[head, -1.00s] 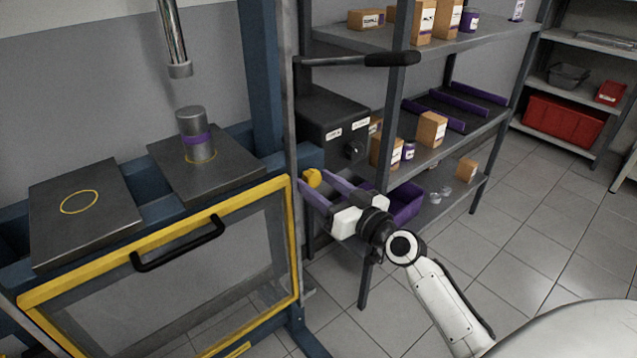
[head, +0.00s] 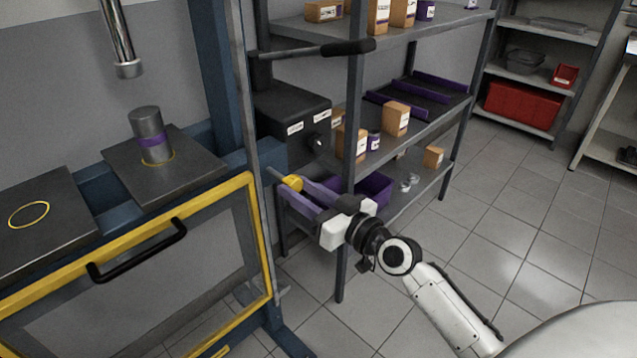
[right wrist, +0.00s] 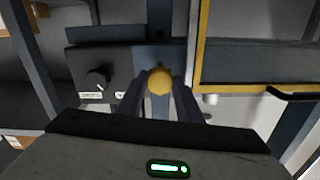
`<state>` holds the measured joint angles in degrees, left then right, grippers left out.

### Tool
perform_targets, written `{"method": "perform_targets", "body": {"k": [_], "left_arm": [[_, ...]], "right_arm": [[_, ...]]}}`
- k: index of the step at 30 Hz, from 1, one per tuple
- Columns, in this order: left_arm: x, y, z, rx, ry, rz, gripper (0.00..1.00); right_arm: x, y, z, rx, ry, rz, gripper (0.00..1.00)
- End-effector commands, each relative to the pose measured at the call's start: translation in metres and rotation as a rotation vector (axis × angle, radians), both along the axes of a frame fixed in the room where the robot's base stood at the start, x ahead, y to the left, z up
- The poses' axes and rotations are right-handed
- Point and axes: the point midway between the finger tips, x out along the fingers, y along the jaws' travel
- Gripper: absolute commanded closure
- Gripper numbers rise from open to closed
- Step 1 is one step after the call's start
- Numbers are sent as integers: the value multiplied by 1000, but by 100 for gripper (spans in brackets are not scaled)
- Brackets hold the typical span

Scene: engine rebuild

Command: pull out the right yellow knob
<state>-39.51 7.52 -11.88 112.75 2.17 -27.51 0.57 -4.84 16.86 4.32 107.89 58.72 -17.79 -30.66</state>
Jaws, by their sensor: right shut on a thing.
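The yellow knob (head: 292,182) is on the right side of the blue press frame, beside the yellow-edged guard. A short grey rod shows between the knob and the frame. My right gripper (head: 293,189) has its purple fingers on either side of the knob and is shut on it. In the right wrist view the knob (right wrist: 160,81) sits between the two fingertips. No other yellow knob shows. My left gripper is not in view.
The guard (head: 130,262) with its black handle (head: 140,252) is left of the knob. A dark control box (head: 291,114) and a black lever (head: 347,48) are above it. A shelf unit (head: 340,235) with a purple bin (head: 372,190) stands close behind my right gripper.

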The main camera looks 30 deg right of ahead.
Motion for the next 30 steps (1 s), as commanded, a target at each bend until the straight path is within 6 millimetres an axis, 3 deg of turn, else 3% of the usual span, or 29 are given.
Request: {"method": "perform_targets", "body": {"k": [11,12,15,25,30], "left_arm": [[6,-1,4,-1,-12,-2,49],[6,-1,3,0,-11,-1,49],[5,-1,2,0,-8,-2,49],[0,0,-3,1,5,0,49],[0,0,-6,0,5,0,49]], "right_arm": [[-1,8,0,-2,-1,15,100],[-2,7,0,-2,-1,14,64],[-1,7,0,-2,-1,14,49],[-3,7,0,-2,-1,15,49],[-22,3,-2,-3,2,16,49]]}}
